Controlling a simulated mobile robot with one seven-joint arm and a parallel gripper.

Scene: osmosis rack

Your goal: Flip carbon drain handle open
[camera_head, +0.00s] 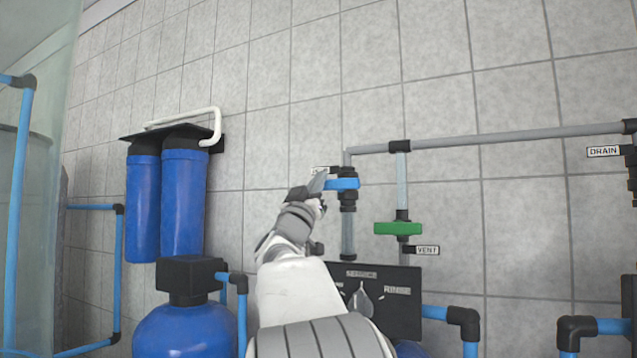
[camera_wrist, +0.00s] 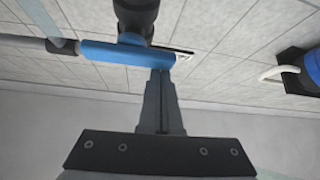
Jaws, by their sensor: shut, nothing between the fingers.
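A blue valve handle (camera_head: 343,184) lies crosswise over a vertical pipe in the middle of the head view. Its sign is mostly hidden behind my gripper, so I cannot read whether it names the carbon drain. My gripper (camera_head: 320,181) is at the left end of this handle, with its fingers shut and empty. In the wrist view the blue handle (camera_wrist: 125,54) runs across the picture, and the shut fingertips (camera_wrist: 162,74) are right at its right end. I cannot tell whether they touch it.
A green handle (camera_head: 398,228) with a VENT sign (camera_head: 426,250) is on the pipe to the right. A dark panel (camera_head: 400,300) stands below. Blue filter housings (camera_head: 183,205) hang at left. A grey pipe (camera_head: 500,138) runs along the tiled wall.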

